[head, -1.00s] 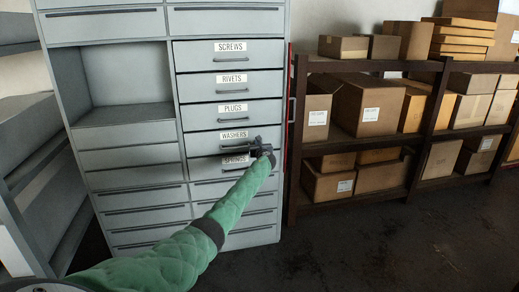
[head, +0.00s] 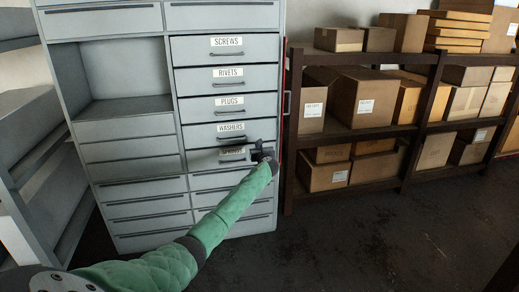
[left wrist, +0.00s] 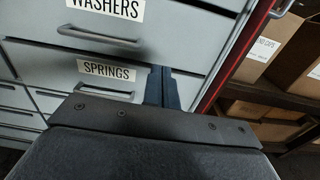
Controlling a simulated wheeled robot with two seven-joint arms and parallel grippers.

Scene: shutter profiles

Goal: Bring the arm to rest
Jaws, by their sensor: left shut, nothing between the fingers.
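My left gripper (head: 258,154) is in front of the grey drawer cabinet (head: 120,130), beside the label of the SPRINGS drawer (head: 232,152). It is shut with nothing in it. In the left wrist view the dark fingers (left wrist: 162,88) lie together just right of the SPRINGS drawer handle (left wrist: 105,88); I cannot tell whether they touch the drawer front. My green arm reaches up to it from the bottom left of the head view. The WASHERS drawer (head: 230,131) is just above. The labelled drawers look closed. My right gripper is not in view.
A dark shelf rack (head: 365,138) with several cardboard boxes (head: 355,95) stands right of the cabinet. Another grey shelf unit (head: 45,150) is at the left. The dark floor (head: 400,235) in front of the rack is clear.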

